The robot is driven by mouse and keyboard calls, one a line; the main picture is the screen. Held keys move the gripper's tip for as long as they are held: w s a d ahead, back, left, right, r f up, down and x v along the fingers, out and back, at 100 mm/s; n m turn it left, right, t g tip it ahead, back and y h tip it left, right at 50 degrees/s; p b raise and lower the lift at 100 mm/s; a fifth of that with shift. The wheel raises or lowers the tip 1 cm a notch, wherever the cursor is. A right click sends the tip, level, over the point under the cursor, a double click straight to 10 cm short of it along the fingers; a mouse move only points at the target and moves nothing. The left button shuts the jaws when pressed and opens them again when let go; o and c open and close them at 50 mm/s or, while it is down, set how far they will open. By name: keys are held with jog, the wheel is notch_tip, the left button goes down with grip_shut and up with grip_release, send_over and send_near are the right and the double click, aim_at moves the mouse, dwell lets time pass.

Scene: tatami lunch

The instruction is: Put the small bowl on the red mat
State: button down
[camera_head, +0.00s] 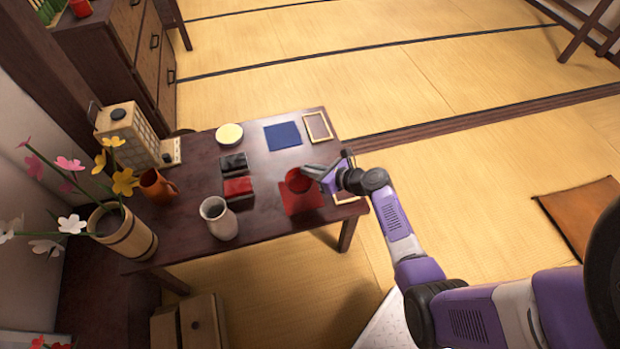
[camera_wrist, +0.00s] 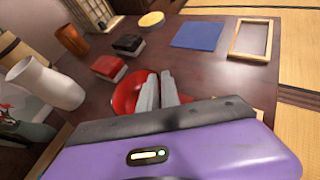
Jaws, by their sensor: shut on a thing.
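The small bowl is red (camera_head: 296,182) and shows over the red mat (camera_head: 301,206) near the right front of the dark table. I cannot tell whether it touches the mat or is held just above it. My gripper (camera_head: 309,172) reaches in from the right and is shut on the bowl's rim. In the wrist view the bowl (camera_wrist: 126,95) shows left of and behind the grey fingers of my gripper (camera_wrist: 159,90), which hide part of it. The mat is hidden there behind my gripper's body.
A black box (camera_head: 233,163) and a red box (camera_head: 238,188) sit left of the bowl, with a pale vase (camera_head: 218,219) in front. Behind are a yellow-topped bowl (camera_head: 229,133), a blue mat (camera_head: 283,136) and a wooden frame (camera_head: 318,127).

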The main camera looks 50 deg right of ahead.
notch_tip(320, 180, down, 4)
jog(key=shift+r+b, duration=0.1)
jog(key=shift+b, duration=0.75)
jog(key=c, duration=1.6)
grip_release()
jog(key=shift+o, duration=0.2)
jog(key=a+p+v, duration=0.1)
jog(key=p+v, duration=0.3)
jog(key=v, duration=0.8)
jog(key=s+a+n+g+h, duration=0.2)
jog(key=s+a+n+g, duration=0.1)
jog(key=s+a+n, duration=1.05)
jog(key=s+a+r+n+t, duration=0.2)
jog(key=a+r+n, duration=0.1)
jog(key=r+n, duration=0.4)
jog(key=s+a+r+n+t+y, duration=0.1)
jog(key=s+a+r+n, duration=0.2)
jog(key=r+n, duration=0.5)
jog(key=s+a+r+n+t, duration=0.2)
jog(key=r+n, duration=0.6)
jog(key=r, duration=0.4)
jog(key=shift+s+a+t, duration=0.3)
jog(key=shift+s+a, duration=0.4)
jog(key=shift+a, duration=0.25)
